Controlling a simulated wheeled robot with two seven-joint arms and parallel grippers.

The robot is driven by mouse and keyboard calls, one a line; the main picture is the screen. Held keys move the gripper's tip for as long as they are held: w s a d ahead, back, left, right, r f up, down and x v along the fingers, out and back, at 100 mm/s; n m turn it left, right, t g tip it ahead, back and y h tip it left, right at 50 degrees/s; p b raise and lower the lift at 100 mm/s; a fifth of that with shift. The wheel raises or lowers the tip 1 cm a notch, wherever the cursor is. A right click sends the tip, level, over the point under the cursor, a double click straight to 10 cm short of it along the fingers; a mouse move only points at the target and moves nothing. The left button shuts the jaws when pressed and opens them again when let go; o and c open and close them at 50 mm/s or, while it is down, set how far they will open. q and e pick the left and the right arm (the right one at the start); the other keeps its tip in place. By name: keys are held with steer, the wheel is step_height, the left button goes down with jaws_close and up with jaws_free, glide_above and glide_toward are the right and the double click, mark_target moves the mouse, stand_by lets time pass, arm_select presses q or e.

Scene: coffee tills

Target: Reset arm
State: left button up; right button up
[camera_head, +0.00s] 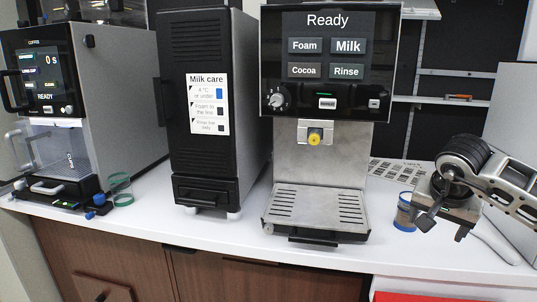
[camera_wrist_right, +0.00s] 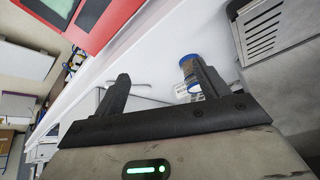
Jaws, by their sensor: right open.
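My right gripper (camera_head: 426,208) comes in from the right in the head view, above the right part of the white counter. Its jaws are apart with nothing between them, and the two dark fingers also show spread in the right wrist view (camera_wrist_right: 160,72). A small container with a blue end (camera_head: 403,213) stands on the counter just left of the gripper. The same container shows close to one finger in the right wrist view (camera_wrist_right: 189,66); I cannot tell whether they touch. My left gripper is not in view.
The milk machine (camera_head: 327,75) with its drip tray (camera_head: 315,214) stands left of the gripper. A black milk cooler (camera_head: 205,125) and a coffee machine (camera_head: 120,105) stand further left. A grey panel (camera_head: 511,110) stands behind my right arm. The counter's front strip (camera_head: 400,256) is clear.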

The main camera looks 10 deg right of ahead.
steer(key=s+a+f+m+g+y, duration=0.1)
steer(key=s+a+f+y, duration=0.2)
steer(key=a, duration=0.5)
steer(key=a+f+m+y, duration=0.1)
steer(key=a+f+y, duration=0.25)
steer(key=a, duration=0.45)
steer(key=s+a+f+g+y, duration=0.1)
steer(key=s+a+f+y, duration=0.2)
steer(key=a, duration=0.5)
steer(key=s+a+r+m+t+y+p, duration=0.1)
steer(key=s+a+r+m+t+y, duration=0.2)
steer(key=a+m+y, duration=0.5)
steer(key=s+a+r+m+t+y+p, duration=0.15)
steer(key=a+r+m+y, duration=0.3)
steer(key=m, duration=0.65)
steer(key=s+d+f+m+t+h, duration=0.1)
steer(key=d+f+m+t+h, duration=0.5)
steer(key=m, duration=1)
steer(key=s+d+f+m+t+h, duration=0.2)
steer(key=d+f+m+h, duration=0.4)
steer(key=m, duration=1)
steer(key=s+f+m+g+h+p, duration=0.1)
steer(key=s+f+m+g+h, duration=0.2)
steer(key=s+f+m, duration=0.4)
steer(key=shift+s+f+m+g, duration=0.15)
steer(key=shift+f+m+g, duration=0.15)
steer(key=shift+f+g, duration=0.45)
